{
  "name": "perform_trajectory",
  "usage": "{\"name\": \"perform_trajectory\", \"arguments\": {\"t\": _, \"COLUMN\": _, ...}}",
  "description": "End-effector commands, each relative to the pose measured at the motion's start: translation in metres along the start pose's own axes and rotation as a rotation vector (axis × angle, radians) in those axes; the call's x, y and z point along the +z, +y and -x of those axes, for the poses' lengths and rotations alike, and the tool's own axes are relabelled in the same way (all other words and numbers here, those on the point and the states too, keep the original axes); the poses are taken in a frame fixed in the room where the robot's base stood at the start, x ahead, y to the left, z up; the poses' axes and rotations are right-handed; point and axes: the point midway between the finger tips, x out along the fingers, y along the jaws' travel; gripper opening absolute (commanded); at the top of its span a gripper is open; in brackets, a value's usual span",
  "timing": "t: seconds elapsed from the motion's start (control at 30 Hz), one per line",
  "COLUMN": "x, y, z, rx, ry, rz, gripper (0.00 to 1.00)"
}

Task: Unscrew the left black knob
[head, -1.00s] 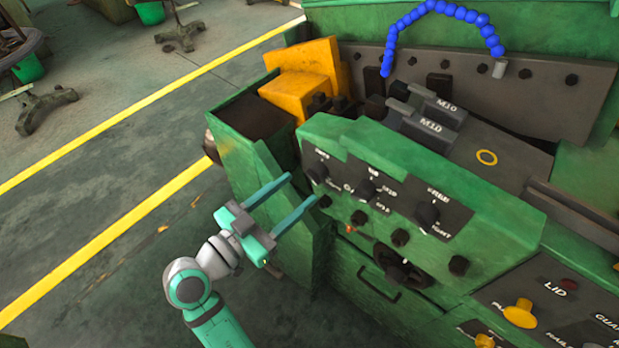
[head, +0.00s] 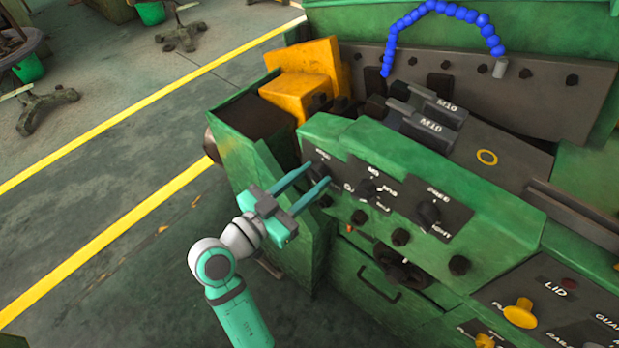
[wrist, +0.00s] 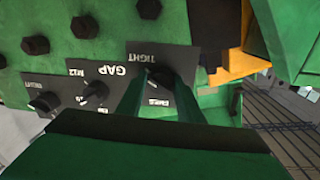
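The left black knob sits on the dark labelled panel of the green machine, at the panel's left end. In the wrist view the left knob (wrist: 161,76) shows between and just beyond my two fingers, below the word TIGHT. My gripper (head: 318,174) has its teal fingers apart and pointing at this knob in the head view; they partly hide it. The fingers (wrist: 160,88) look open in the wrist view. I cannot tell whether the tips touch the knob or stop just short. The middle knob (head: 366,189) and right knob (head: 428,214) are to its right.
Several black bolts (head: 400,237) and a drawer handle (head: 380,285) lie below the panel. A green bin (head: 240,152) and yellow block (head: 300,95) stand behind my gripper. Open floor (head: 110,290) lies to the left.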

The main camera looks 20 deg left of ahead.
Motion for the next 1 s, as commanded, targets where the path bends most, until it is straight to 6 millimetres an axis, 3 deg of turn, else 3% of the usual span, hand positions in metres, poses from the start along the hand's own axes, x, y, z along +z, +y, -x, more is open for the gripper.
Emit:
{"name": "perform_trajectory", "arguments": {"t": 0.47, "x": 0.0000, "y": -0.0019, "z": 0.0010, "rx": -0.007, "ry": 0.011, "rz": 0.139, "gripper": 0.11}}
{"name": "perform_trajectory", "arguments": {"t": 1.0, "x": 0.0006, "y": -0.0004, "z": 0.0005, "rx": -0.011, "ry": 0.046, "rz": 0.631, "gripper": 0.11}}
